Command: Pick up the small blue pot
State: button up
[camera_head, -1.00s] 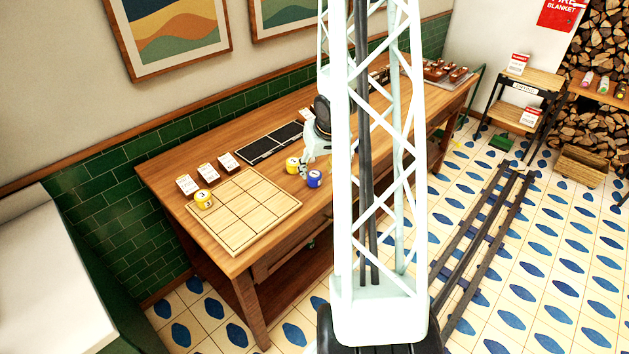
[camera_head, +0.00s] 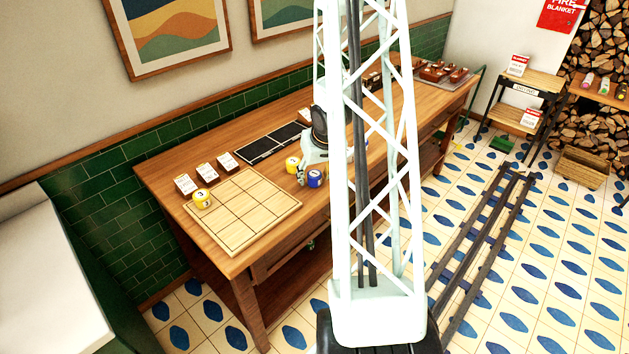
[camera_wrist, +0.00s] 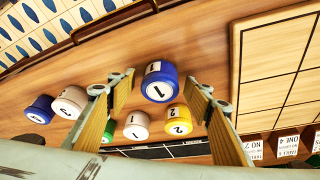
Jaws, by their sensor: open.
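The small blue pot (camera_head: 315,178) with a white lid stands on the wooden table, just in front of my gripper (camera_head: 304,172). In the wrist view, the blue pot (camera_wrist: 160,82), its white lid marked 1, lies between and slightly beyond the two wooden-padded fingers of my gripper (camera_wrist: 160,100). The fingers are open and spread on either side of it. I see no clear contact. A second, darker blue pot (camera_wrist: 40,108) marked 3 stands further left in the wrist view. The lower side of the near pot is partly out of sight.
A yellow pot (camera_wrist: 178,120) marked 2 and a white pot (camera_wrist: 136,126) stand close by the blue pot, with a green pot (camera_wrist: 110,131) beside them. A gridded wooden board (camera_head: 243,212) holds another yellow pot (camera_head: 202,198). Small cards (camera_head: 184,184) stand behind it.

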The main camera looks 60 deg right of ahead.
aim_at(314, 172)
dwell(0.5)
jog(key=c, duration=1)
jog(key=shift+r, duration=0.15)
jog(key=shift+r+p, duration=0.85)
jog(key=shift+r, duration=0.7)
jog(key=shift+s+r, duration=0.1)
jog(key=shift+r, duration=0.1)
jog(key=shift+s+a+r+b, duration=0.2)
jog(key=shift+s+a+b, duration=0.75)
jog(key=shift+s+a, duration=0.9)
jog(key=shift+s+a+r+b, duration=0.2)
jog(key=shift+s+a+b, duration=0.9)
jog(key=shift+s, duration=1.3)
jog(key=shift+s+a+r+b, duration=0.2)
jog(key=shift+s+a+b, duration=0.55)
jog(key=shift+s+a, duration=1.15)
jog(key=shift+s+d, duration=0.2)
jog(key=shift+s, duration=0.05)
